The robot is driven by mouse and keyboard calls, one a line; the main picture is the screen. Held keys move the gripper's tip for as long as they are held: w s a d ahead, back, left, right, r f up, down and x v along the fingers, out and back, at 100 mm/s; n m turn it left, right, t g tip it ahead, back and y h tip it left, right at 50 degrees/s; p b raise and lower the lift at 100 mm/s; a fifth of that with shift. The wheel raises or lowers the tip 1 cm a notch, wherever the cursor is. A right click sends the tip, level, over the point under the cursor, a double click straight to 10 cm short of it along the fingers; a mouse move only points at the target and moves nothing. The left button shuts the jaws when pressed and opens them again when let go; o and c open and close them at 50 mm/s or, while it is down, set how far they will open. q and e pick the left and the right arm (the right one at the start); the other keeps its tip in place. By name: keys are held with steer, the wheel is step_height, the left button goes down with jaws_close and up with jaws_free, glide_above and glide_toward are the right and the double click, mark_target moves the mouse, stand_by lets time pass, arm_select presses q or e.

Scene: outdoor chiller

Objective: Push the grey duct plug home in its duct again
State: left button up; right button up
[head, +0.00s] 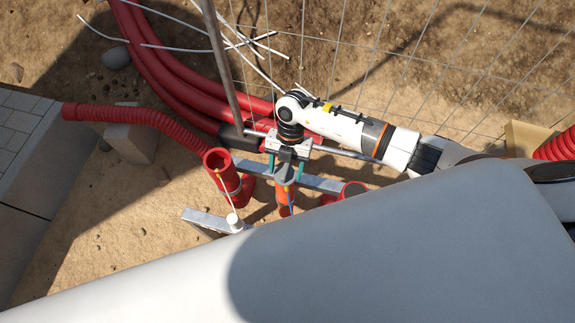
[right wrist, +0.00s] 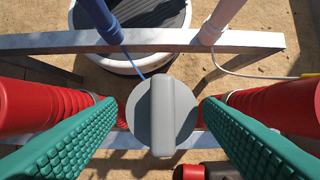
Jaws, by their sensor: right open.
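The grey duct plug (right wrist: 160,122) is a round disc with a raised bar handle, seen from above in the right wrist view. It lies between the green fingers of my right gripper (head: 285,171), which is open with a visible gap on each side of the handle. In the head view, the gripper points down over the middle duct (head: 285,203), which is orange-red and in the row of upright ducts. The gripper hides most of the plug there. How deep the plug sits in the duct cannot be told. My left gripper is not in view.
A red duct (head: 217,163) stands open to the left, another (head: 354,190) to the right. A grey metal rail (head: 322,184) runs across them. Thin cords hang near the ducts. Thick red conduits (head: 170,72) and wire mesh fencing (head: 400,62) lie behind.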

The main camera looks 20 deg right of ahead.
steer(key=shift+f, duration=0.2)
steer(key=p+v, duration=0.5)
steer(key=v, duration=0.2)
steer(key=shift+a+r+p, duration=0.15)
steer(key=shift+r+p, duration=0.1)
steer(key=shift+p, duration=0.15)
steer(key=shift+w, duration=0.1)
steer(key=v, duration=1.1)
steer(key=shift+r, duration=0.4)
steer(key=shift+w, duration=0.1)
